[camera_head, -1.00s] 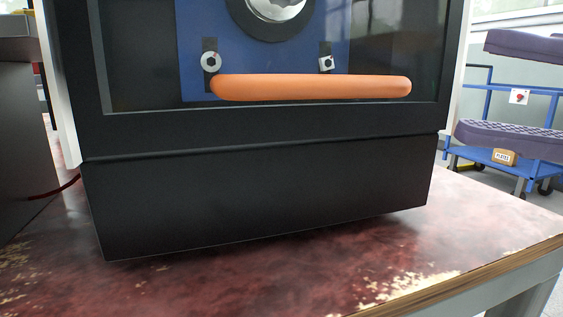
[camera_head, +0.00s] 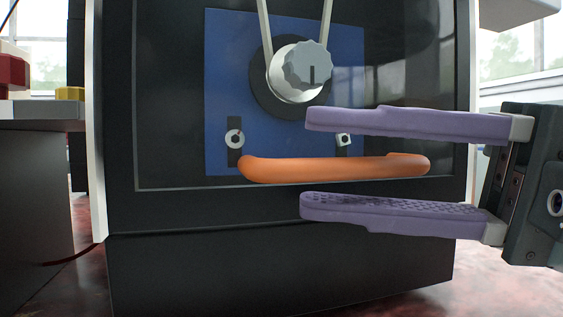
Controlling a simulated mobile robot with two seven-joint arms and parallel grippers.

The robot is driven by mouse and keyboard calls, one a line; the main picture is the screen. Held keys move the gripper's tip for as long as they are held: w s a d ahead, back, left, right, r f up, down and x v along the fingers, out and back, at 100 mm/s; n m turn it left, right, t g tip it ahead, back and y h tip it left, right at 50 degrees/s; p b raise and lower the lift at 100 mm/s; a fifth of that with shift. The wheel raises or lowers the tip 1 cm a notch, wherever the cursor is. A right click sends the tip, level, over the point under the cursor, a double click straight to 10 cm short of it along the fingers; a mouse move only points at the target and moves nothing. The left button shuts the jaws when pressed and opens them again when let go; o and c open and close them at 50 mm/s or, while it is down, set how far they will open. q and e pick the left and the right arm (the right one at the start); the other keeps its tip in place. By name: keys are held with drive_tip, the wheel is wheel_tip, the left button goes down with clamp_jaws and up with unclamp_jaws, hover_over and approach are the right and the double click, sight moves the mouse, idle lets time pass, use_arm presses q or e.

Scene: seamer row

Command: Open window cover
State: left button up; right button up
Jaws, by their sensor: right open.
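The window cover (camera_head: 172,120) is a dark-framed see-through panel on the front of a black machine, and it looks closed. An orange bar handle (camera_head: 300,169) runs across its lower edge. My right gripper (camera_head: 304,163) comes in from the right with two purple fingers, one above and one below the handle's right half in the picture. The fingers are wide apart, and I cannot tell how far in front of the handle they are. The upper finger hides part of the panel. My left gripper is not in view.
Behind the window are a blue plate (camera_head: 225,80), a grey knob (camera_head: 307,65) and a belt. The machine stands on a reddish worn table (camera_head: 480,296). A grey bench with red and yellow parts (camera_head: 70,94) is at the left.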

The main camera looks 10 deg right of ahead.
drive_tip(key=shift+c, duration=0.2)
clamp_jaws()
idle(1.1)
